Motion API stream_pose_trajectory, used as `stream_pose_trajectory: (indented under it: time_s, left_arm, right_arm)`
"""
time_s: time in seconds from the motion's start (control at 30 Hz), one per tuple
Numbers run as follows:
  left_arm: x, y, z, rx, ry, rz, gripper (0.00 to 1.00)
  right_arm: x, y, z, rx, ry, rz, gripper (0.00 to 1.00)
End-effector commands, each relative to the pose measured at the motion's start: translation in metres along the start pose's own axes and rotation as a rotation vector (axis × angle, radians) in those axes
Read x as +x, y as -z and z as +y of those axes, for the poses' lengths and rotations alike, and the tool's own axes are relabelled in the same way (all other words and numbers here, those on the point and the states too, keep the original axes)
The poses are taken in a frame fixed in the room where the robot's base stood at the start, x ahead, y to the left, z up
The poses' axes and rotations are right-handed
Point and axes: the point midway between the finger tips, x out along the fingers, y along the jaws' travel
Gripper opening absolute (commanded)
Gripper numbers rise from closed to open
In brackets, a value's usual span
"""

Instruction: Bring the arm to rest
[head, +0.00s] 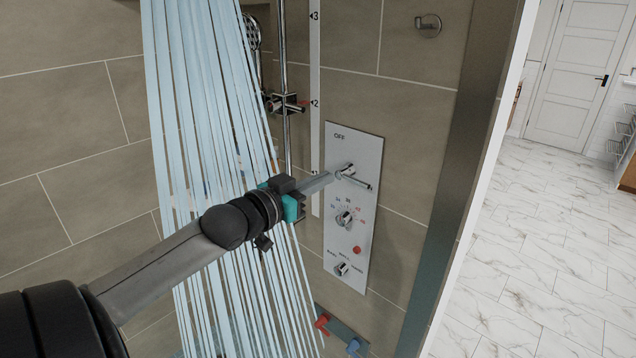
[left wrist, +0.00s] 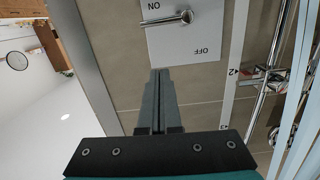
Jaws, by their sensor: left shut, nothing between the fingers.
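My left gripper (head: 325,180) reaches in from the left through the streaks of water. Its fingers are shut with nothing between them. The fingertips are close to the lever (head: 356,178) on the pale shower control panel (head: 352,264); contact is not clear in the head view. In the left wrist view the shut fingers (left wrist: 160,76) point at the panel (left wrist: 212,40), and a gap shows between their tips and the lever (left wrist: 170,19). The lever points sideways, near the "NO"-looking upside-down "ON" label. My right gripper is not in view.
Pale blue water streaks (head: 205,90) fall in front of the tiled wall. A vertical shower rail (head: 286,140) stands left of the panel. Red and blue fittings (head: 322,323) sit low. Beyond the wall edge at right is open marble floor (head: 540,260) and a white door (head: 566,75).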

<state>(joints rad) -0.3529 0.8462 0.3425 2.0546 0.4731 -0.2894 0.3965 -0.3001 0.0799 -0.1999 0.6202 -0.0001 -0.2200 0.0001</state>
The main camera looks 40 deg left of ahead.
Motion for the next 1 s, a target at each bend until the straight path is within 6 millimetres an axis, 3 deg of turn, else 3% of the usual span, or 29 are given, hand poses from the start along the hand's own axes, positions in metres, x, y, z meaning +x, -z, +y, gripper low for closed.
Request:
stream_pose_trajectory:
  time_s: [0.8,0.9,0.97,1.0]
  left_arm:
    - [-0.008,-0.002,-0.001,-0.001,0.002,-0.002,0.00]
    - [-0.007,-0.022,-0.007,-0.007,0.022,-0.024,0.00]
    - [-0.007,-0.047,-0.015,-0.014,0.046,-0.054,0.00]
    - [-0.007,-0.070,-0.022,-0.018,0.068,-0.081,0.00]
  right_arm:
    - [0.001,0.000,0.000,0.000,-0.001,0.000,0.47]
    - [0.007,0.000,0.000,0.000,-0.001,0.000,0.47]
    - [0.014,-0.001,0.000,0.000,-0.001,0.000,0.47]
    - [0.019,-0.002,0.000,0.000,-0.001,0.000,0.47]
